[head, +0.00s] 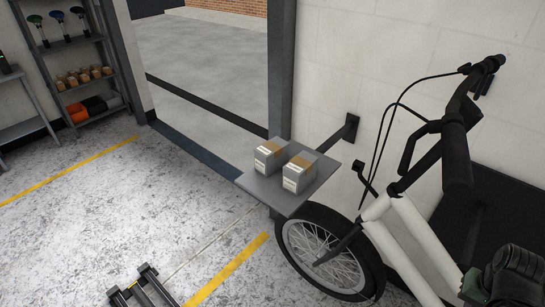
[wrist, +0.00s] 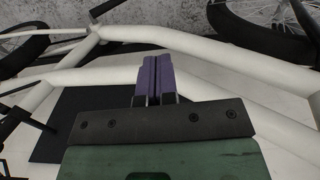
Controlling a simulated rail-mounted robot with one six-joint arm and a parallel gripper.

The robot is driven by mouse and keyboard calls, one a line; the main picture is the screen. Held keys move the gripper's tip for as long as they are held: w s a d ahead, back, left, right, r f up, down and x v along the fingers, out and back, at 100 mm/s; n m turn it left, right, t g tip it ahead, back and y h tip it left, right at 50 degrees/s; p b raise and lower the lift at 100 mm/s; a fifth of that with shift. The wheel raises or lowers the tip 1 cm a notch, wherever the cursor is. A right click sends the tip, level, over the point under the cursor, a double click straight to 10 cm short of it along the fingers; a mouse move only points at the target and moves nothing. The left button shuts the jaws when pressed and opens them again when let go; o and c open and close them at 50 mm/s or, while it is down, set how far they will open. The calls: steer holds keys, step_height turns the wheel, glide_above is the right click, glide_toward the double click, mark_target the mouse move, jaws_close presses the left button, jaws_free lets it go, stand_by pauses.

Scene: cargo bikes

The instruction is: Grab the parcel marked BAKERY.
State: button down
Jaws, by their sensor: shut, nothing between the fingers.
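Two grey parcels with brown tops and white labels stand side by side on a small grey platform (head: 281,202). They are the left parcel (head: 269,155) and the right parcel (head: 300,172). The label print is too small to read, so I cannot tell which is marked BAKERY. My gripper (wrist: 154,60) shows in the wrist view with its purple fingers together, shut and empty, above the white bike frame (wrist: 200,72). No parcel shows in the wrist view.
The white cargo bike (head: 415,245) stands at the right against the wall, its front wheel (head: 325,255) below the platform. A dark post (head: 281,70) rises behind the parcels. A shelf rack (head: 75,60) stands far left. Open floor (head: 120,205) lies left of the platform.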

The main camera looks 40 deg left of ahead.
steer(key=shift+c, duration=0.6)
jaws_free()
